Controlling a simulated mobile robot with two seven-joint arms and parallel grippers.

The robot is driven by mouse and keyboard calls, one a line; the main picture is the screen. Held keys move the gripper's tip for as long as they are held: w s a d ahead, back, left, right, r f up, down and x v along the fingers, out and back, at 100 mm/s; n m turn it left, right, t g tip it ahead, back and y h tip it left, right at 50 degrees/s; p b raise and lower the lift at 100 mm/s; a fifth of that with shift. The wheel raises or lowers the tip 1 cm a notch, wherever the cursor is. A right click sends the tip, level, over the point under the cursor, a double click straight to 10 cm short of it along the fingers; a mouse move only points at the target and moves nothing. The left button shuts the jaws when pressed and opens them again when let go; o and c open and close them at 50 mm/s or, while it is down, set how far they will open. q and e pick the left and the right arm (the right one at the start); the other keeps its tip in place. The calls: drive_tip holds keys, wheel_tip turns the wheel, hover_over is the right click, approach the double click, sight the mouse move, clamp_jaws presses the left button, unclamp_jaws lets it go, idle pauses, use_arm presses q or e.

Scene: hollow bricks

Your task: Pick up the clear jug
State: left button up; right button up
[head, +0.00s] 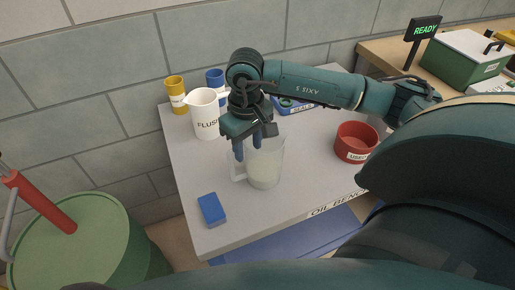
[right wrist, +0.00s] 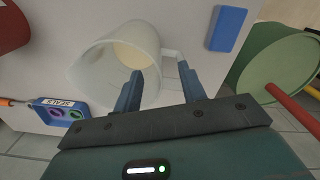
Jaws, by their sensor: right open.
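The clear jug (head: 267,164) stands upright on the bench, with pale contents low inside and its handle to the left in the head view. My right gripper (head: 249,146) is open, pointing down at the jug's handle side. In the right wrist view, my right gripper (right wrist: 160,72) has one finger overlapping the mouth of the jug (right wrist: 92,76) and the other beyond the handle. The handle and near wall lie between the fingers; I cannot tell whether they touch. My left gripper is not in view.
A white FLUSH jug (head: 204,118), yellow cup (head: 175,91) and blue cup (head: 215,79) stand behind left. A blue block (head: 212,209) lies at the front, a red bowl (head: 354,143) to the right. A blue SEALS tray (right wrist: 70,103) sits behind. A green drum (head: 75,245) stands left of the bench.

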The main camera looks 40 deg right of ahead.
sight(249, 159)
wheel_tip(249, 159, down, 5)
drive_tip(key=shift+f+p, duration=0.1)
drive_tip(key=shift+p, duration=0.2)
drive_tip(key=shift+c, duration=0.2)
clamp_jaws()
idle(0.4)
